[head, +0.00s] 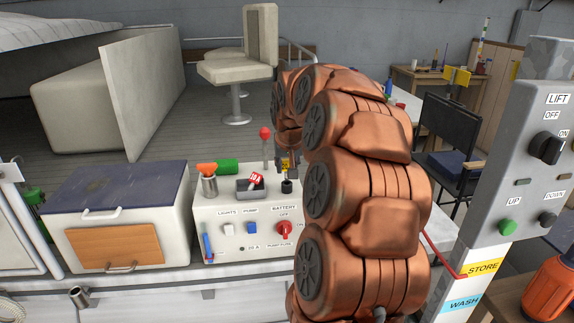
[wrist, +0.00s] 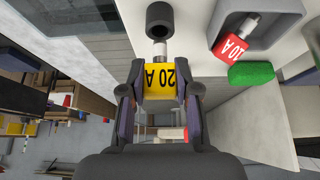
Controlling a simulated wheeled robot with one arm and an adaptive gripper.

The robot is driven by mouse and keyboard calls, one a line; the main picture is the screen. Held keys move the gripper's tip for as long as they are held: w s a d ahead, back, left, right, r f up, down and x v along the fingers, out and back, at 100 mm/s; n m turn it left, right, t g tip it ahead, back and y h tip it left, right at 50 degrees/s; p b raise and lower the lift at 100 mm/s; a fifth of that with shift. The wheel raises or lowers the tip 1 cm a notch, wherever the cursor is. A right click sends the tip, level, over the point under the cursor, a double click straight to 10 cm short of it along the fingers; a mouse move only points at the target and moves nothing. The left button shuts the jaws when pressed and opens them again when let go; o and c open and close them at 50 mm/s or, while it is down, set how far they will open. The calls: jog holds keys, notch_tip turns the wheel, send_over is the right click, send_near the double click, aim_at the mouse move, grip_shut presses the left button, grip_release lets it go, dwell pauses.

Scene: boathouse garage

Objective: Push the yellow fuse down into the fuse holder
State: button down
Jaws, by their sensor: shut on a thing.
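The yellow fuse (wrist: 160,82), marked 20 A, is between the two fingers of my gripper (wrist: 160,92), which is shut on it. Its pale stem points toward the black round fuse holder (wrist: 160,16). The stem's end is at or close to the holder's rim; I cannot tell whether it has entered. In the head view my gripper (head: 286,161) is over the fuse holder (head: 287,186) on the white panel box, with a bit of the yellow fuse (head: 284,166) showing. My copper arm hides the area to the right.
A grey tray (head: 243,195) holds a red 10 A fuse (head: 257,179), left of the holder. The panel front carries switches and a red battery knob (head: 284,229).

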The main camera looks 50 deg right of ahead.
aim_at(287, 191)
jog(key=shift+f+b, duration=0.1)
jog(key=shift+b, duration=0.3)
jog(key=shift+f, duration=0.15)
jog(key=shift+f+b, duration=1.2)
jog(key=shift+f, duration=0.1)
jog(key=shift+f, duration=0.2)
jog(key=shift+s+a+f+b, duration=0.15)
jog(key=shift+f+b, duration=0.2)
jog(key=shift+f, duration=0.05)
jog(key=shift+s+a+f+b, duration=0.1)
jog(key=shift+f+b, duration=0.2)
jog(key=shift+f, duration=0.05)
jog(key=c, duration=1.2)
grip_release()
jog(key=shift+d, duration=0.1)
jog(key=shift+o, duration=1)
jog(key=shift+w+d, duration=0.1)
jog(key=shift+w, duration=0.05)
jog(key=shift+o, duration=1.3)
jog(key=shift+r, duration=0.2)
